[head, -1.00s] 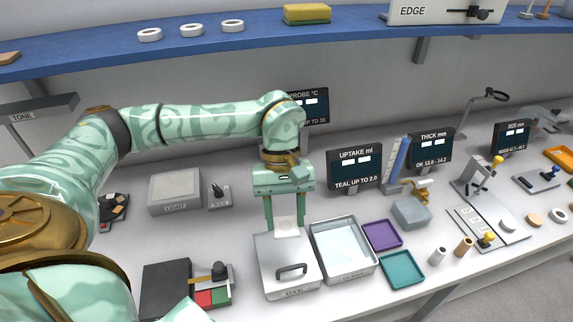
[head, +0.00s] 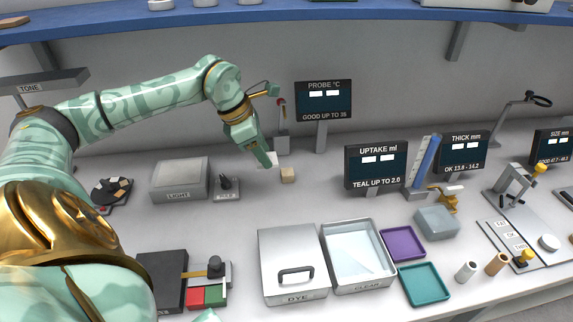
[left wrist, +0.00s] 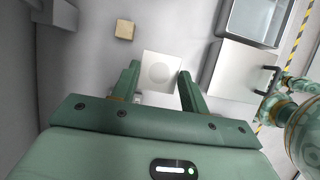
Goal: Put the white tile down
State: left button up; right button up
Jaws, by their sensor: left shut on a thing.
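The white tile (left wrist: 162,66) is a flat square with a faint round mark, held between the fingertips of my left gripper (left wrist: 158,78) in the left wrist view. In the head view my left gripper (head: 266,158) is shut on it near the back of the bench, in front of the probe stand. Only a small part of the tile (head: 264,161) shows there, partly hidden by the finger. I cannot tell whether the tile touches the bench.
A small wooden block (head: 288,175) stands just right of the tile. The probe stand (head: 282,142) is behind, below the PROBE display (head: 324,100). The lidded DYE box (head: 292,262) and CLEAR tray (head: 329,278) stand nearer the front. The grey LIGHT box (head: 180,178) is left.

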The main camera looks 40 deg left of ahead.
pick_arm(q)
jog(key=w+f, duration=0.2)
jog(key=w, duration=0.3)
jog(key=b, duration=0.2)
send_near(290, 171)
jog(key=shift+w+d+f, duration=0.6)
jog(key=shift+d+f, duration=0.25)
jog(key=shift+f, duration=0.05)
jog(key=shift+w+f, duration=0.3)
jog(key=shift+f, duration=0.15)
notch_tip(290, 171, down, 3)
jog(key=shift+a+b, duration=0.1)
jog(key=shift+b, duration=0.5)
jog(key=shift+r, duration=0.1)
jog(key=shift+s, duration=0.1)
jog(key=o, duration=1)
